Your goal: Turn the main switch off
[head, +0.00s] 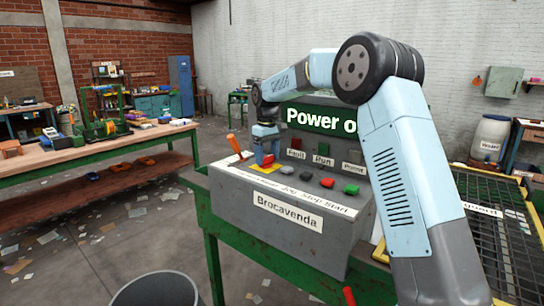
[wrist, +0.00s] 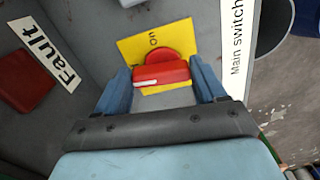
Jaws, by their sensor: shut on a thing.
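The main switch is a red knob (wrist: 160,72) on a yellow plate (wrist: 126,49) marked "on". The word "Main switch" (wrist: 237,50) is printed on a white strip beside it. My gripper (wrist: 163,82) is shut on the red knob, one blue finger on each side. The knob's grip bar lies across between the fingers. In the head view the gripper (head: 265,144) points down at the left end of the grey console (head: 225,190), and it partly hides the knob. A green sign (head: 320,118) reads "Power o"; my arm hides the rest.
An orange-handled lever (head: 234,146) stands left of the switch. To the right are a black button (head: 306,177), a red button (head: 327,183) and a green button (head: 351,189). Fault (head: 296,143) and Run (head: 323,149) lamps look dark. A grey bin (head: 156,290) stands on the floor in front.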

